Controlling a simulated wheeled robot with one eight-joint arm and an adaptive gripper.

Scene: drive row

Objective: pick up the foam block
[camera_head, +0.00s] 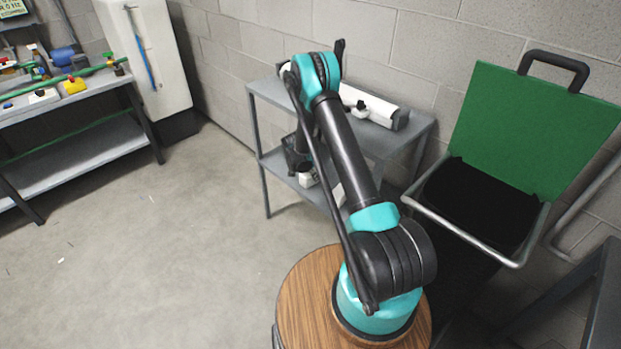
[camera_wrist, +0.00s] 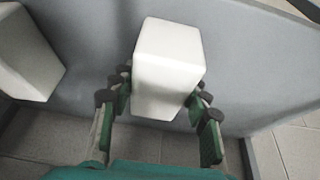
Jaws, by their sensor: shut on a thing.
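A white foam block (camera_wrist: 168,65) with rounded edges stands between the fingers of my gripper (camera_wrist: 160,95) in the wrist view. The green fingers with dark joints are closed against its two sides. The block is over the grey shelf surface; I cannot tell whether it still touches it. In the head view my gripper (camera_head: 297,158) reaches in at the lower shelf of a grey shelf unit (camera_head: 272,160), partly hidden by my arm. A small white thing (camera_head: 307,179) shows just below it there.
A second white block (camera_wrist: 25,55) lies close by at the left of the wrist view. A white roll-like object (camera_head: 372,106) lies on the shelf unit's top. A green-lidded bin (camera_head: 525,125) stands open at right. A cluttered workbench (camera_head: 70,145) is at left. Floor between is clear.

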